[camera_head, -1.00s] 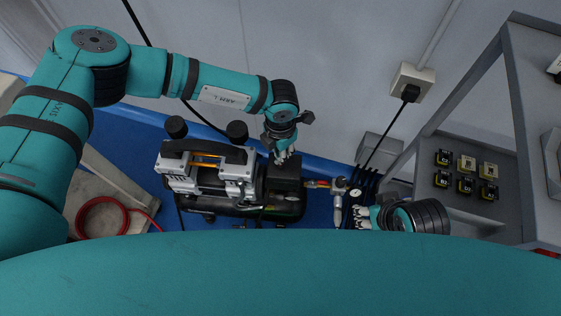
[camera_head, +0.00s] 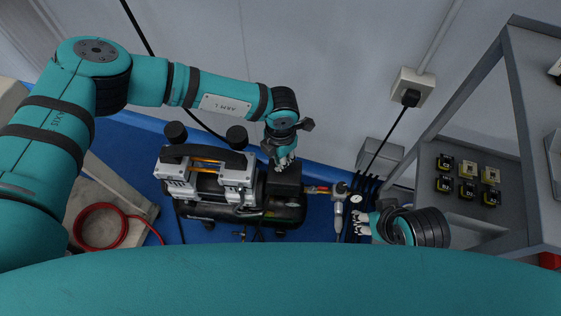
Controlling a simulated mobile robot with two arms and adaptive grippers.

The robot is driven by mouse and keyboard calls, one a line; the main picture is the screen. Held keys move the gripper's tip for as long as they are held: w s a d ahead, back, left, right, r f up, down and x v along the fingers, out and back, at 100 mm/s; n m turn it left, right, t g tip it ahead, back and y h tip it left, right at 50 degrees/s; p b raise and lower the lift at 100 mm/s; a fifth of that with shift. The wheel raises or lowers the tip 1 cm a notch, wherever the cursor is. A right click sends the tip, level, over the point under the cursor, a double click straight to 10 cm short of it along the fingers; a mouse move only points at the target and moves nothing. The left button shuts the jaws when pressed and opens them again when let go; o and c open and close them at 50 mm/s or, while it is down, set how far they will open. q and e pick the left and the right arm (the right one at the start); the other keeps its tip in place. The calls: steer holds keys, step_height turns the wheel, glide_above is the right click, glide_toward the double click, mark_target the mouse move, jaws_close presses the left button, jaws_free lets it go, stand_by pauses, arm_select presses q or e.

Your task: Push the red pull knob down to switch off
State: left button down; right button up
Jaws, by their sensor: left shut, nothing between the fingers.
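The air compressor (camera_head: 205,178), with a silver motor and black tank, stands on the blue floor. A black box (camera_head: 284,184) is at its right end. I cannot make out a red pull knob on it; the top of this box is partly covered by my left gripper (camera_head: 285,162). The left gripper is shut and empty, pointing down at the box's top. I cannot tell whether it touches. My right gripper (camera_head: 362,224) is to the right, beside the gauge and hose fittings (camera_head: 340,200). Its finger opening is unclear.
A grey shelf rack (camera_head: 470,105) with several small black and yellow blocks (camera_head: 468,170) stands at the right. A wall outlet (camera_head: 411,88) holds a black plug and cable. A red hose (camera_head: 100,205) lies coiled at the left. My own teal body covers the bottom.

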arm_select(q)
steer(key=shift+f, duration=0.15)
arm_select(e)
steer(key=shift+w+a+r, duration=0.1)
steer(key=shift+w+a, duration=0.05)
steer(key=shift+w, duration=0.35)
stand_by(0.4)
